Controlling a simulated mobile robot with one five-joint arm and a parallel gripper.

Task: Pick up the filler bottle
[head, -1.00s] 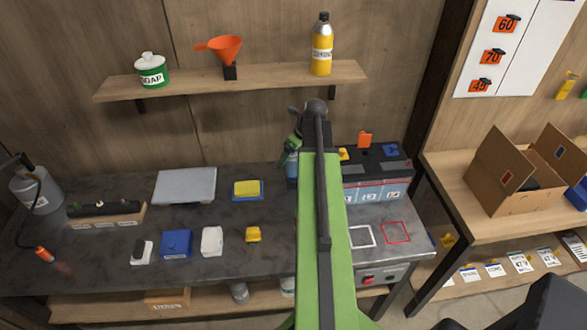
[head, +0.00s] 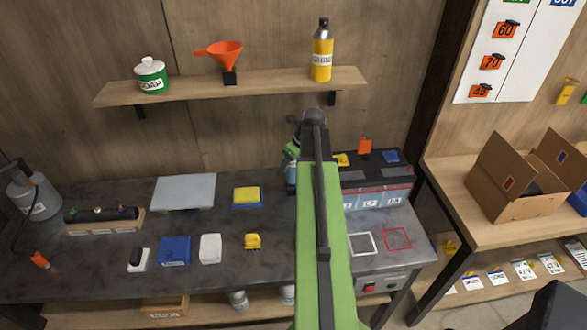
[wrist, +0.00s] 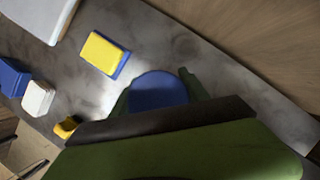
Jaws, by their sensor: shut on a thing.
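The filler bottle (head: 291,173) shows as a small blue shape at the back of the bench, just left of the arm in the head view. In the wrist view its round blue end (wrist: 158,88) sits between the two green fingers. My gripper (head: 290,152) is shut on it, and it also shows in the wrist view (wrist: 157,96). The arm hides part of the bottle. I cannot tell whether its base touches the bench.
A blue-and-yellow sponge (head: 247,196) lies left of the bottle. A battery-like box (head: 375,195) stands close on its right. A shelf (head: 270,84) above holds a soap jar (head: 151,75), an orange funnel (head: 225,55) and a yellow bottle (head: 322,52).

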